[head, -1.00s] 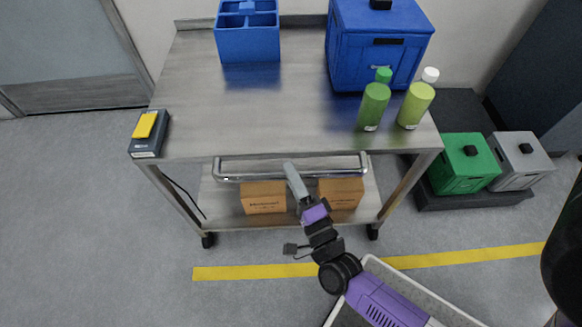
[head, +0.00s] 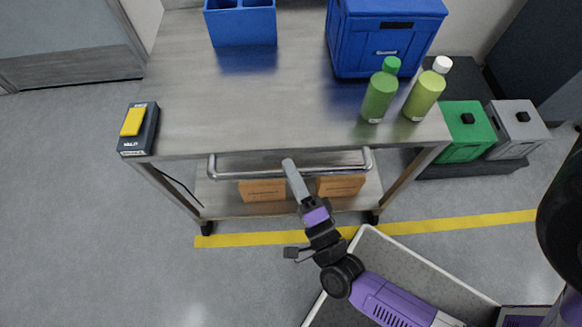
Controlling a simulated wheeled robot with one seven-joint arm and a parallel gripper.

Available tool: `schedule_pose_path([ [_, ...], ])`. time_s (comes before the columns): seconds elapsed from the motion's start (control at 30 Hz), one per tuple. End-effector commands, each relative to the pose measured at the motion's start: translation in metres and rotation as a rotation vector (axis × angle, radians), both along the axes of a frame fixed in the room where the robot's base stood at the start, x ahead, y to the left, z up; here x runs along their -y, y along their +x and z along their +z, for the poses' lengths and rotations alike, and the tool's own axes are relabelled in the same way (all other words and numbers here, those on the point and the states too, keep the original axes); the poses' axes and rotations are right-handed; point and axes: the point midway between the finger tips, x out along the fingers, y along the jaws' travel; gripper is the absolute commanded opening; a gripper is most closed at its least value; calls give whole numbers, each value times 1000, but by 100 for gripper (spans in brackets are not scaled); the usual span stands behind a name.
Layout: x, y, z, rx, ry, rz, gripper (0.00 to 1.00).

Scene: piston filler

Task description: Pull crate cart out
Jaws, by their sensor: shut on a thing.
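The crate cart is a steel cart (head: 270,100) with a flat top, a lower shelf and black wheels. Its front handle bar (head: 240,174) runs across below the top's near edge. My gripper (head: 290,166) is shut on the handle bar near its middle. The fingers partly hide the bar there. A blue lidded crate (head: 365,50) stands on the cart top at the back right. The cart's front wheels are at the yellow floor line.
Two green bottles (head: 379,95) (head: 424,95), a blue divided box (head: 243,25) and a dark device with a yellow top (head: 138,130) stand on the cart. Cartons (head: 262,190) sit below. Green (head: 463,130) and grey (head: 517,130) boxes stand right. Floor at left is clear.

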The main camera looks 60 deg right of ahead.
Motion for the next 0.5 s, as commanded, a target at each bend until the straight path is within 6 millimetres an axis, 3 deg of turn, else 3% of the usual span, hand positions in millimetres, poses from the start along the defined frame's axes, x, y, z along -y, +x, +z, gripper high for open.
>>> schedule_pose_path([
  [0.17, 0, -1, -2, -4, 1, 0, 0],
  [0.2, 0, -1, -2, -4, 1, 0, 26],
  [0.3, 0, -1, -1, -3, 1, 0, 41],
  [0.5, 0, 0, -1, -2, 1, 0, 41],
])
